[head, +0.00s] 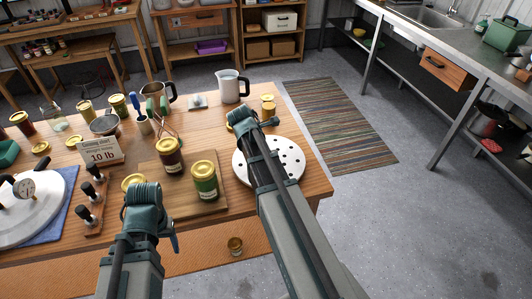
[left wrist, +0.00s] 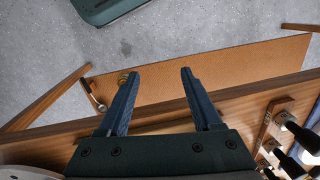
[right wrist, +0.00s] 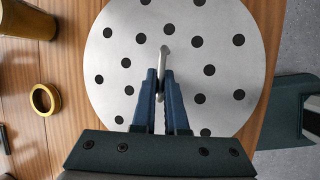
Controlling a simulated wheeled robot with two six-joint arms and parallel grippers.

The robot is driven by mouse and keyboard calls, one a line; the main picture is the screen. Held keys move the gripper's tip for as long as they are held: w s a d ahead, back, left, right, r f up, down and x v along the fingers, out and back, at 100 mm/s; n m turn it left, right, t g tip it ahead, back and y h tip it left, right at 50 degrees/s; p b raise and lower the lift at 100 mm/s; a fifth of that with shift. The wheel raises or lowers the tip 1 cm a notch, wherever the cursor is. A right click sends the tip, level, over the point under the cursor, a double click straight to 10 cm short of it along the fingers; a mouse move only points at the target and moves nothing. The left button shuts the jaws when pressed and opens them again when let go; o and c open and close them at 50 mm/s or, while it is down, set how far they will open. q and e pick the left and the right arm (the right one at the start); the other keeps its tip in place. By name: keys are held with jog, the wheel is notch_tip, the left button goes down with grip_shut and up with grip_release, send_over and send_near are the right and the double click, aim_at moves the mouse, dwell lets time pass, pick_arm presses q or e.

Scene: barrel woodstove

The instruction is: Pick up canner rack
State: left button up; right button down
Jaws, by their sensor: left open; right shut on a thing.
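The canner rack (head: 288,166) is a round, pale metal disc with dark holes at the right end of the wooden table. My right arm crosses over it in the head view and covers part of it. In the right wrist view my right gripper (right wrist: 165,76) is shut on a thin metal handle (right wrist: 166,56) near the middle of the rack (right wrist: 225,65). I cannot tell whether the rack touches the table. My left gripper (left wrist: 158,76) is open and empty at the table's front edge; its fingertips are not clear in the head view.
Jars (head: 204,181) stand on a board left of the rack. A pitcher (head: 232,86) and small jar (head: 268,104) stand behind it. A white lid with a gauge (head: 28,208) lies far left. The floor right of the table is open, with a striped rug (head: 338,125).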

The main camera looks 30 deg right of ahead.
notch_tip(320, 180, up, 8)
jog(key=p, duration=0.6)
jog(key=shift+f, duration=0.25)
pick_arm(q)
notch_tip(320, 180, up, 8)
jog(key=shift+f, duration=0.25)
jog(key=shift+c, duration=0.3)
